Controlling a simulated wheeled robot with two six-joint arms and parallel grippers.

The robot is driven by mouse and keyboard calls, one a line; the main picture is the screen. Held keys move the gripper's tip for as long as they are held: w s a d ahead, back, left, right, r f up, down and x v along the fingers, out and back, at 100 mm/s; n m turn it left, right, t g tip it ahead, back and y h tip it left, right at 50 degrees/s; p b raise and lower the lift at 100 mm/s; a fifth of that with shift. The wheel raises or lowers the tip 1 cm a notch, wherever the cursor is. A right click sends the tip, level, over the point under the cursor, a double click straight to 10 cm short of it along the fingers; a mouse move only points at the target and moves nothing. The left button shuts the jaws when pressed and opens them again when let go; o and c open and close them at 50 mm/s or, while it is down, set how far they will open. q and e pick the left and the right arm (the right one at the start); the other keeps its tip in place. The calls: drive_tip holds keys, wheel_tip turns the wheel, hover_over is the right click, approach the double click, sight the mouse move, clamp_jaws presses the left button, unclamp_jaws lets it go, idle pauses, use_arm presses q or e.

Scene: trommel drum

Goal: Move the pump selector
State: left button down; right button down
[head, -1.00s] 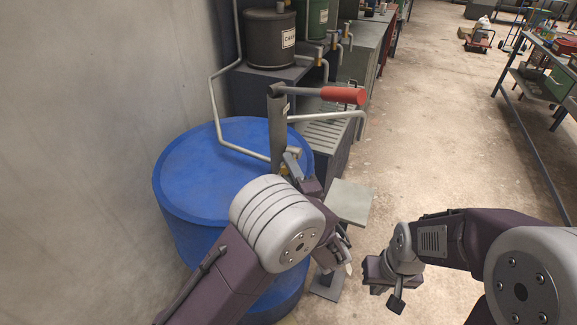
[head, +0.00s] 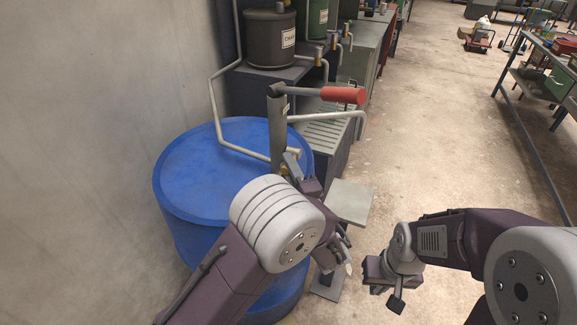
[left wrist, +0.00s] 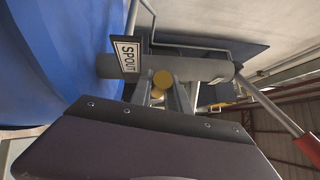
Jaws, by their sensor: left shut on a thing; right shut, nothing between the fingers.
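The pump's grey column (head: 277,130) stands on the blue drum (head: 200,165), with a red-gripped crank handle (head: 343,95) at its top. A small brass part of the selector (head: 284,171) shows low on the column. In the left wrist view the selector's round brass end (left wrist: 161,80) sits between my fingers, beside a plate reading SPOUT (left wrist: 125,56). My left gripper (head: 289,167) is shut on the selector; my wrist partly hides this contact in the head view. My right gripper (head: 382,288) is shut and empty, low over the floor right of the drum.
A pale bent spout pipe (head: 335,116) reaches right from the column, and another pipe (head: 215,105) runs along the wall side. A dark canister (head: 270,38) stands on a cabinet behind. A grey plate (head: 350,202) is right of the drum. The floor aisle is open.

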use_arm(q)
drive_tip(key=shift+r+p, duration=0.15)
drive_tip(key=shift+p, duration=0.25)
drive_tip(key=r+m+g+p, duration=0.1)
drive_tip(key=p, duration=0.1)
drive_tip(key=r+m+g+h+p, duration=0.1)
drive_tip(key=p, duration=0.2)
drive_tip(key=r+m+g+p, duration=0.1)
drive_tip(key=p, duration=0.2)
drive_tip(key=shift+w+d+m+g+h, duration=0.1)
drive_tip(key=shift+w+m+g+h, duration=0.2)
drive_tip(key=shift+m+g, duration=0.1)
drive_tip(key=shift+w+m+g+p, duration=0.15)
drive_tip(key=shift+m+g+p, duration=0.35)
drive_tip(key=shift+p, duration=0.55)
drive_tip(key=c, duration=1.3)
unclamp_jaws()
drive_tip(key=shift+o, duration=0.2)
drive_tip(key=shift+d, duration=0.1)
drive_tip(key=v, duration=0.9)
drive_tip(key=shift+b, duration=0.3)
